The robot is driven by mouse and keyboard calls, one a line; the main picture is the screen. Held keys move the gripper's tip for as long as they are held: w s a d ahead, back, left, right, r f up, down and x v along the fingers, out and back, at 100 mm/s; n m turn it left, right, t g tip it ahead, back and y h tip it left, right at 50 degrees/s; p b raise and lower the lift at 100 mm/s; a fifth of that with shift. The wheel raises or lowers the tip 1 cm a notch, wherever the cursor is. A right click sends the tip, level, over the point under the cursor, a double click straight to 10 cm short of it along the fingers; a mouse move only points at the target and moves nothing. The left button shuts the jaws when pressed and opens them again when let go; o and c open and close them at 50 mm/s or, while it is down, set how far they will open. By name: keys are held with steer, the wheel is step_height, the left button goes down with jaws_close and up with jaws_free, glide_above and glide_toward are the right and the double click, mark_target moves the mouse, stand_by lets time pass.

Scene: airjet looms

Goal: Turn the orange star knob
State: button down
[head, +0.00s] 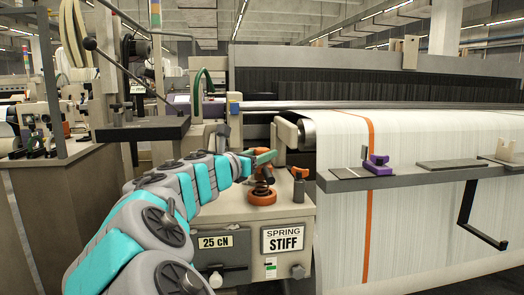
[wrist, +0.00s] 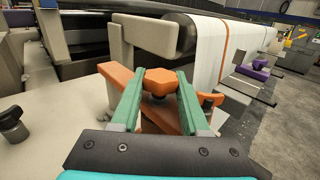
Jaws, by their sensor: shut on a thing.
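The orange star knob (wrist: 160,76) sits between the tips of my gripper's two green fingers in the wrist view. My gripper (wrist: 161,82) is shut on it, one finger on each side. An orange lever-like bar (wrist: 116,76) runs beneath the knob and fingers.
A smaller orange-topped post (head: 299,184) stands close to the right. Labels "25 cN" (head: 215,241) and "SPRING STIFF" (head: 283,239) are on the housing front. The white cloth roll (head: 420,140) and a grey shelf with a purple part (head: 377,165) lie to the right.

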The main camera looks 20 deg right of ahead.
steer(key=shift+n+t+y, duration=0.3)
steer(key=shift+n+t, duration=0.1)
steer(key=shift+t, duration=0.1)
steer(key=shift+c, duration=2)
jaws_free()
steer(key=v, duration=0.7)
steer(key=shift+s+a, duration=0.25)
steer(key=shift+a, duration=0.1)
